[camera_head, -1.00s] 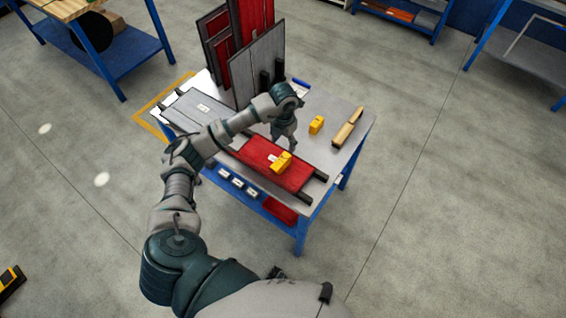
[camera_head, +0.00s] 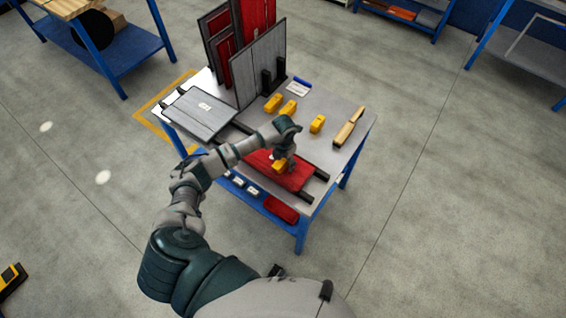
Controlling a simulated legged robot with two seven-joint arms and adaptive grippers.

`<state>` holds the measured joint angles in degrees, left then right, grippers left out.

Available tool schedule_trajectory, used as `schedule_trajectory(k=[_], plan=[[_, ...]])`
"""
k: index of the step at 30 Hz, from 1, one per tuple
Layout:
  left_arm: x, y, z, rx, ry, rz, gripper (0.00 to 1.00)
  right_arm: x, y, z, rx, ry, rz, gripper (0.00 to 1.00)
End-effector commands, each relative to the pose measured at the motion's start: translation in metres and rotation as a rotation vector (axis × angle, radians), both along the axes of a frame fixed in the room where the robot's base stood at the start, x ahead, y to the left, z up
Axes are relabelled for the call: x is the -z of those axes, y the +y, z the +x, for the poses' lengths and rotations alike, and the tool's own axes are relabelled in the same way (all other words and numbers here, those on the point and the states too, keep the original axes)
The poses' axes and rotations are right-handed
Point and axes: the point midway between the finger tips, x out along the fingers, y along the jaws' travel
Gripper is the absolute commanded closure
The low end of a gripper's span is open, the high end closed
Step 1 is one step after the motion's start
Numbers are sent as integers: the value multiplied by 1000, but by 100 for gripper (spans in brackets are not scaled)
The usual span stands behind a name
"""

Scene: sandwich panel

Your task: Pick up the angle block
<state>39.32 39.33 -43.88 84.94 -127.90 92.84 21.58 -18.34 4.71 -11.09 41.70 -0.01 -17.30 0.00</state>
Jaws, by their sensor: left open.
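Several small yellow blocks, which look like the angle blocks, are on the table. One yellow block (camera_head: 279,167) is on the red panel (camera_head: 295,179), partly hidden by my left gripper (camera_head: 284,162). The left gripper points down over this block and is open; I cannot tell whether its fingers touch the block. Three more yellow blocks stand farther back on the bare tabletop: one at the left (camera_head: 273,102), one beside it (camera_head: 289,107), and one to the right (camera_head: 317,123). My right gripper is not in view.
A grey panel (camera_head: 200,112) lies at the table's left. Red and grey panels (camera_head: 258,65) stand upright in a rack at the back. A wooden-handled brush-like tool (camera_head: 349,127) lies at the right. The tabletop (camera_head: 325,103) is clear around the back right blocks.

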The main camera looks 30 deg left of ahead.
Motion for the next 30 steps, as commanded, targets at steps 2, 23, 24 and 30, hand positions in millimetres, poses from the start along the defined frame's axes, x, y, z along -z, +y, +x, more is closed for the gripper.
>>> schedule_trajectory(k=[2, 23, 24, 30], plan=[[-1, 0, 0, 0, -1, 0, 38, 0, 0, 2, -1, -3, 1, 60], [-16, 0, 2, 0, -5, -1, 100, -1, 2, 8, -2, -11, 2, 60], [-23, 0, 1, 1, -5, -1, 100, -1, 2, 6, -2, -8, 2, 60], [-66, 0, 2, 1, -7, -1, 100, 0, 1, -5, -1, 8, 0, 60]])
